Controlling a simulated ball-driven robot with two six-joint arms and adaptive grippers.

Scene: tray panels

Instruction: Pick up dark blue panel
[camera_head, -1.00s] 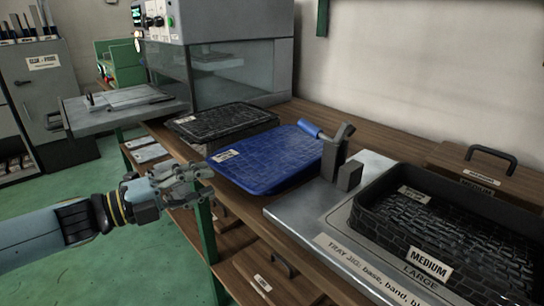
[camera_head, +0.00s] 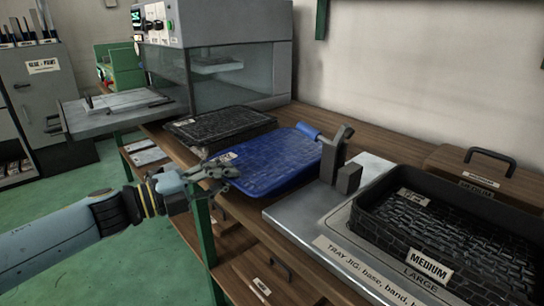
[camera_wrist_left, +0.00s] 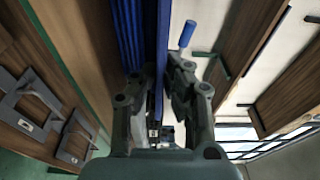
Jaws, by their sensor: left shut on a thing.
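The dark blue panel (camera_head: 272,163) lies on the wooden bench in the head view, with a white label near its left corner. My left gripper (camera_head: 213,172) is at the panel's left edge. In the left wrist view the blue panel (camera_wrist_left: 136,40) stands edge-on between the fingers of my left gripper (camera_wrist_left: 153,88), which is shut on it. The fingertips are partly hidden there. My right gripper is not in view.
A stack of black panels (camera_head: 220,127) lies behind the blue one. To the right are a grey metal jig (camera_head: 310,215) with an upright clamp (camera_head: 333,155) and a black tray (camera_head: 440,240) labelled MEDIUM. A glass-fronted machine (camera_head: 235,75) stands at the back.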

